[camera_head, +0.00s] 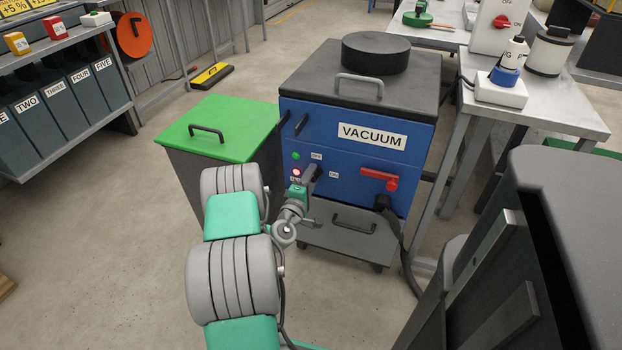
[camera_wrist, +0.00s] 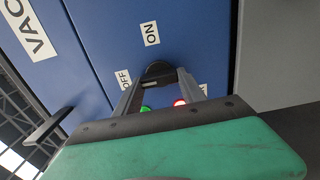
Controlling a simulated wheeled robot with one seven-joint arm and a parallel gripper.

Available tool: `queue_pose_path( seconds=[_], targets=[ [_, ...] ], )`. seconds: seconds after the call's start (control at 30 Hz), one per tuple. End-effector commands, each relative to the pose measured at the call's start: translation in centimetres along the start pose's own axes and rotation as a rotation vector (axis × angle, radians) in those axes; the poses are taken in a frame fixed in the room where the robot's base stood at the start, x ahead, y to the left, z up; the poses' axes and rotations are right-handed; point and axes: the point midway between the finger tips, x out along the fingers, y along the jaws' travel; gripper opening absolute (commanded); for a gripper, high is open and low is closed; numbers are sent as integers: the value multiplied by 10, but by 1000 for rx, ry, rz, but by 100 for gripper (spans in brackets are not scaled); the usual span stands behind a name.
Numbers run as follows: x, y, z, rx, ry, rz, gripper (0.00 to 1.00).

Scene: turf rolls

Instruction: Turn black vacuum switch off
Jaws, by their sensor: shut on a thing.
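The blue vacuum unit (camera_head: 350,165) stands on the floor in the head view, with a VACUUM label on its front.
A red handle (camera_head: 378,179) is on the same panel, right of the switch. A green-lidded bin (camera_head: 218,128) stands left of the vacuum. A metal table (camera_head: 560,113) is at right, and a black hose (camera_head: 406,250) hangs at the vacuum's right side.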

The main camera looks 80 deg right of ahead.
Motion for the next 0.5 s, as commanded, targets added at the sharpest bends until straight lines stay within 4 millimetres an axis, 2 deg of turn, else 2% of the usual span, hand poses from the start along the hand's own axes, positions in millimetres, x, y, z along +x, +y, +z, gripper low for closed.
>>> queue_pose_path(
  seconds=[0.1,0.13,0.37,0.5],
  targets=[
    [0,-1,-1,-2,2,-1,7],
    [0,-1,-1,-2,2,-1,49],
    [0,0,0,-1,0,-1,68],
    [0,0,1,0,-1,0,69]
  ],
)
